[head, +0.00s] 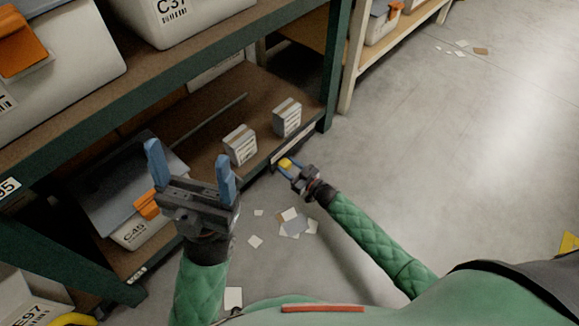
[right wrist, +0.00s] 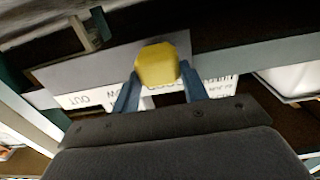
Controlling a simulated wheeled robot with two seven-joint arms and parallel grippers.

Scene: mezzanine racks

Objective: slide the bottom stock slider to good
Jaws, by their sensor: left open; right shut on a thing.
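The bottom stock slider is a yellow knob (head: 286,163) on the front edge of the bottom shelf, near the green corner post. My right gripper (head: 290,168) is shut on it. In the right wrist view the yellow knob (right wrist: 157,64) sits between the two blue fingers (right wrist: 157,90). Behind it is a white label strip (right wrist: 75,101) with upside-down lettering. "OUT" reads at its left; the rest is partly hidden by the fingers and knob, and I cannot make out "good". My left gripper (head: 188,168) is open and empty, in front of the rack.
Two small cartons (head: 241,145) (head: 287,117) stand on the bottom shelf (head: 215,108) behind the slider. A grey-lidded bin (head: 130,200) is at left. The green post (head: 334,70) stands right of the slider.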

